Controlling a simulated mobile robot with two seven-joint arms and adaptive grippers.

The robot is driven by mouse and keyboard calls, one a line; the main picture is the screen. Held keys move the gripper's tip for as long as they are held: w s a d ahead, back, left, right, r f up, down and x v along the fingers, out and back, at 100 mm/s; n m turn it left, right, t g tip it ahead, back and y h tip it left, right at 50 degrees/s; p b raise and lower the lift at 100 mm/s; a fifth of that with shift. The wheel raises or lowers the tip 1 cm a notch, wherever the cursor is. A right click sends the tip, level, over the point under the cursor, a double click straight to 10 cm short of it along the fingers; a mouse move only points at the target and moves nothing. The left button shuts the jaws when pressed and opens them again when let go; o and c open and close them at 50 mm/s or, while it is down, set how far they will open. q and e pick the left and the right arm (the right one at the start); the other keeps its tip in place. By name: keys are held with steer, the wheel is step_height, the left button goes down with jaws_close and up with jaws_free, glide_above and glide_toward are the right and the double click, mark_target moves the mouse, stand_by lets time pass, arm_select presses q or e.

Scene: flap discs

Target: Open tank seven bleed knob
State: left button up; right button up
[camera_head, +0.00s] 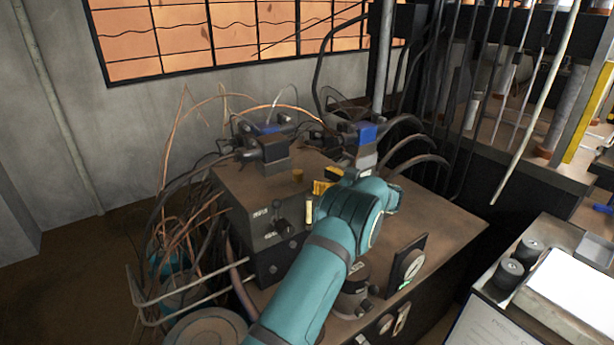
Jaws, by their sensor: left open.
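A dark metal tank unit (245,195) stands on the brown bench, with valve blocks and cables on top. A small brass-coloured knob (297,175) stands on its top near the right edge; no readable number marks it as tank seven's. A dark knob-like fitting (283,228) is on the front face beside small labels. My teal left arm reaches up from the bottom centre. My left gripper (315,198), with yellowish finger parts, is open at the unit's right edge, just right of and below the brass knob. The wrist partly hides it. I see no contact with the knob.
A blue-topped valve (367,133) and thick hoses stand behind my wrist. Loose copper wires (185,210) and bent pipes crowd the left. Black cylinders (509,275) stand at the right.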

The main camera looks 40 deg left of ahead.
arm_select(q)
steer(key=d, duration=0.3)
steer(key=shift+w+d, duration=0.35)
